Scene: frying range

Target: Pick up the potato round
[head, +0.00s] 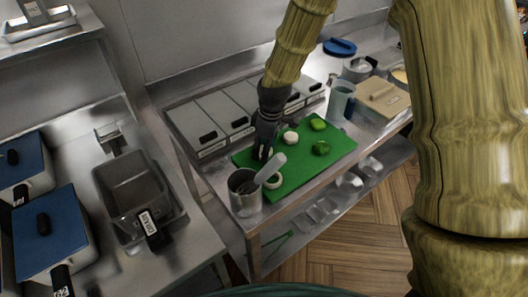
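A green cutting board (318,164) lies on the steel counter. A pale round piece (290,136) on it, just right of my gripper, looks like the potato round. Another pale round piece (273,181), ring-like, lies near the board's front left, partly behind a white handle. My gripper (262,156) is black and points down over the board's left part, between these two pieces in the picture. Its fingers are small and dark. I cannot tell whether they are open or touch anything.
A steel pot (245,195) with a white-handled tool (271,168) stands at the board's front left corner. Two green vegetables (321,148) (318,124) lie on the board's right. Lidded steel bins (220,113) line the back. A grey-green cup (340,100) and beige box (382,97) stand right.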

